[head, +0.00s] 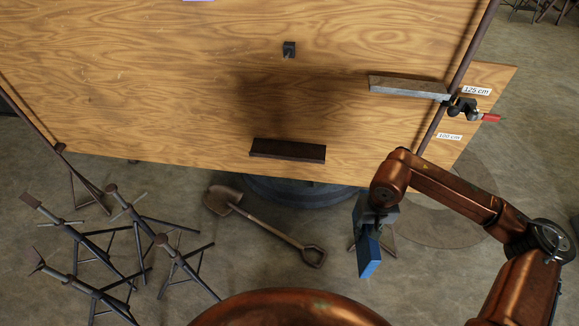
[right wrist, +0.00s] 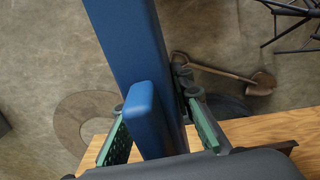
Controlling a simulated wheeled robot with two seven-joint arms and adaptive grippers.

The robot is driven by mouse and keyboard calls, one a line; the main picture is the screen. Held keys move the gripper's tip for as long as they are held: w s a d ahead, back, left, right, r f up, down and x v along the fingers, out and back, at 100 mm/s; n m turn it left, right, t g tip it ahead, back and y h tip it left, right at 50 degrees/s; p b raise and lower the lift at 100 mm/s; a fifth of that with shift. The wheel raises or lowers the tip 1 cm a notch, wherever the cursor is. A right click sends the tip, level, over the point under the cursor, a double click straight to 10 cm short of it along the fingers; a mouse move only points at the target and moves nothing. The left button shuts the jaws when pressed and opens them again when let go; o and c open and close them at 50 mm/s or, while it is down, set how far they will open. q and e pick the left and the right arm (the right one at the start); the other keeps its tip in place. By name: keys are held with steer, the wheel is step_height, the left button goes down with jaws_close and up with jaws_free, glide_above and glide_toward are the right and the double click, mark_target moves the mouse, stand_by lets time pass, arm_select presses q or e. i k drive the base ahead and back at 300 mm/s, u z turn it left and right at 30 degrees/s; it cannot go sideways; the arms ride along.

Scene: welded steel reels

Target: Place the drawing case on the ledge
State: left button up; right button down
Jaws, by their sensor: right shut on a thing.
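The blue drawing case (head: 369,254) hangs below my right gripper (head: 377,212), in front of the lower edge of the plywood board. In the right wrist view the case (right wrist: 135,38) runs between the two green finger pads of the gripper (right wrist: 160,130), which is shut on it. Two ledges show on the board: a dark brown one (head: 287,150) low in the middle, and a grey one (head: 408,86) higher at the right, beside a "125 cm" label. The case is apart from both, lower than them in the picture. My left gripper is out of view.
The plywood board (head: 160,80) fills the upper part of the head view, with a small dark block (head: 289,49) on it. A clamp with a red handle (head: 490,117) sits at the right post. A shovel (head: 265,228) and several dark metal stands (head: 175,262) are below.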

mark_target(294, 154)
steer(key=u, duration=1.05)
steer(key=i, duration=0.8)
steer(key=z, duration=0.2)
